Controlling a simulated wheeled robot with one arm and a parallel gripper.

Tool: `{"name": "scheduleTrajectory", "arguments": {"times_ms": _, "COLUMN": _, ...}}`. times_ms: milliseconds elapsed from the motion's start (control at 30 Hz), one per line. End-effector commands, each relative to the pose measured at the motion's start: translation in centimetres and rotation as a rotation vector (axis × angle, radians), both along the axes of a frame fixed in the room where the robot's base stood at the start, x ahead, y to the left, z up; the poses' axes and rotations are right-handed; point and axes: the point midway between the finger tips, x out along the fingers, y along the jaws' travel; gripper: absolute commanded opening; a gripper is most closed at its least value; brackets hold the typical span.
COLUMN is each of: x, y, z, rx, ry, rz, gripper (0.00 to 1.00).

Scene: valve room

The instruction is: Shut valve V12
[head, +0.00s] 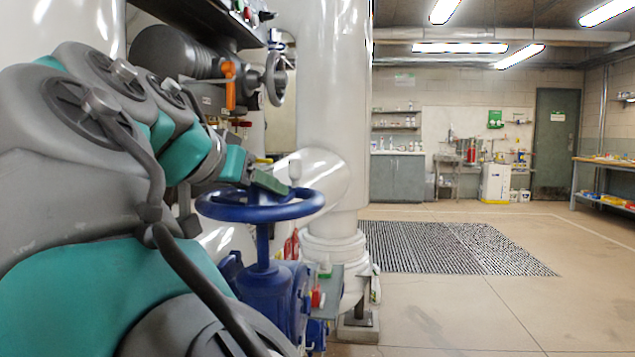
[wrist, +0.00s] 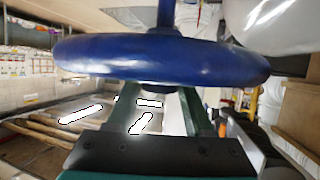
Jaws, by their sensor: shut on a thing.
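A blue valve handwheel (head: 262,207) lies level on an upright stem above a blue valve body (head: 268,292) in the head view. No V12 label can be read on it. In the wrist view the blue rim (wrist: 160,58) crosses the upper part of the picture. My green fingers (wrist: 160,98) run up to it on both sides, and their tips are hidden behind the rim.
A thick white pipe (head: 333,100) stands right behind the wheel. A grey handwheel (head: 276,78) and an orange lever (head: 229,85) sit above. Small red-handled fittings (head: 316,298) are close to the valve body. Floor is free on the right around a dark grating (head: 455,248).

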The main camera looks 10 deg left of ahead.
Motion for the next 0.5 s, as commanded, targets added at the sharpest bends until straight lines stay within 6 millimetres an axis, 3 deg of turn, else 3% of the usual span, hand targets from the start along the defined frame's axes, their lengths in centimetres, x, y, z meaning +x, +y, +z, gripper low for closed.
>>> {"name": "scheduleTrajectory", "arguments": {"times_ms": 500, "x": -0.52, "y": 0.26, "z": 0.16, "rx": 0.0, "ry": -0.003, "rz": -0.011, "gripper": 0.0}}
